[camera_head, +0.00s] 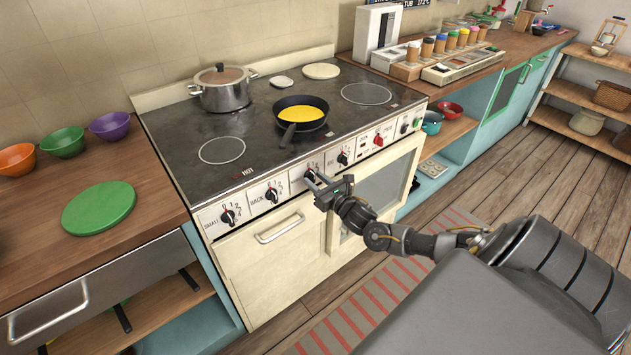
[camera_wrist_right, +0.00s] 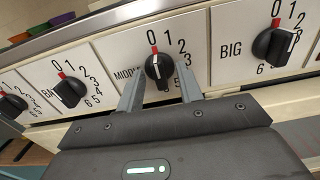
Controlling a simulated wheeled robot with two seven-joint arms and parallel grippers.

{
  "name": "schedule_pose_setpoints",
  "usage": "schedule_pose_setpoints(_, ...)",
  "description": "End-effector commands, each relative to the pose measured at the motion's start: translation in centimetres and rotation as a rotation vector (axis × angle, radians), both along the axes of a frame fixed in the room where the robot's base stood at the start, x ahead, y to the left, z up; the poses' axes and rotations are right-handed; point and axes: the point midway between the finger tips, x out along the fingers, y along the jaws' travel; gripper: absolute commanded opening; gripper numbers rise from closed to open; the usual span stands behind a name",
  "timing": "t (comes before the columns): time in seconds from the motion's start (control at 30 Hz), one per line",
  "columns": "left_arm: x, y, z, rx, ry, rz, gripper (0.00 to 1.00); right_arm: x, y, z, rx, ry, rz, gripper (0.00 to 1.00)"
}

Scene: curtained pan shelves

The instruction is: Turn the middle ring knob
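The middle ring knob (camera_wrist_right: 157,66) is black, on a white plate marked "MIDDLE" with a scale starting at 0; its top is by the red mark near the 0. In the head view the knob (camera_head: 309,174) is on the stove's front panel, partly behind my gripper. My right gripper (camera_wrist_right: 160,88) is open, with one finger on each side of the knob's lower part. Whether the fingers touch it cannot be told. In the head view the right gripper (camera_head: 319,183) is right at the panel. My left gripper is not in view.
The BACK knob (camera_wrist_right: 70,92) and the BIG knob (camera_wrist_right: 274,46) flank the middle one closely. A pan with yellow food (camera_head: 302,113) and a lidded pot (camera_head: 222,90) stand on the stove. An oven handle (camera_head: 280,229) projects below the panel.

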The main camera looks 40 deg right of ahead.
Motion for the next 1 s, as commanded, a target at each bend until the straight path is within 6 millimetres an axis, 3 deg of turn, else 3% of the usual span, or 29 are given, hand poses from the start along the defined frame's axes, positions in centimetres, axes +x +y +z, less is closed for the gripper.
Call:
schedule_pose_setpoints(0.43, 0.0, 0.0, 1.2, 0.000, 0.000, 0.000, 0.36, -1.6, 0.2, 0.1, 0.001, 0.000, 0.003, 0.36)
schedule_pose_setpoints(0.87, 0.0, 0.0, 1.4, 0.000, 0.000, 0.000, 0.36, -1.9, 0.2, 0.1, 0.001, 0.000, 0.002, 0.36)
schedule_pose_setpoints(1.0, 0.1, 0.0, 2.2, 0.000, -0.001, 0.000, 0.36, -3.1, 0.2, 0.2, 0.001, 0.003, 0.002, 0.36)
